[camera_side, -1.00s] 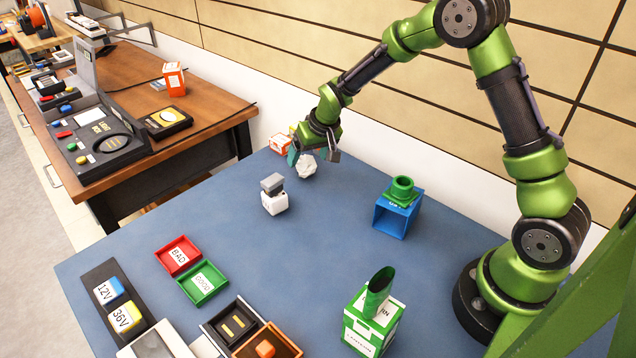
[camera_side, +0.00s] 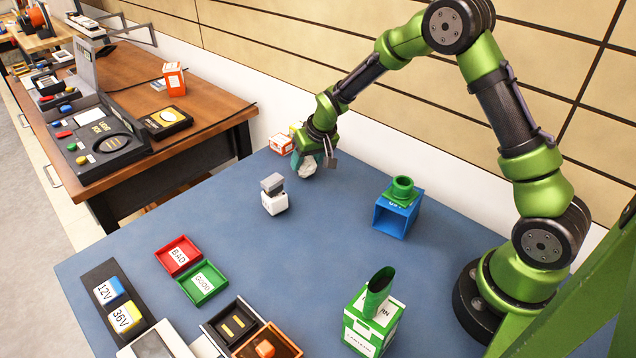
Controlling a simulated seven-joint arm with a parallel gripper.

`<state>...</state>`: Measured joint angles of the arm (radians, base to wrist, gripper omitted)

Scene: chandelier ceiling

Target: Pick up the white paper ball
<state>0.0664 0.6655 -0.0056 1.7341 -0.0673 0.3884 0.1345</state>
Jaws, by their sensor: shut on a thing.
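The white paper ball (camera_side: 306,167) is a crumpled, pale lump near the far edge of the blue table. My gripper (camera_side: 312,160) is around it from above, shut on it, with a teal finger on the left and a grey finger on the right. The fingers and wrist hide the ball's upper part and right side. I cannot tell whether the ball touches the table.
A white block with a grey piece on top (camera_side: 274,196) stands left of the ball. An orange-and-white box (camera_side: 281,144) is just behind. A blue box with a green ring (camera_side: 396,214) stands to the right. Red (camera_side: 178,256) and green (camera_side: 203,284) trays lie in front. The table's middle is clear.

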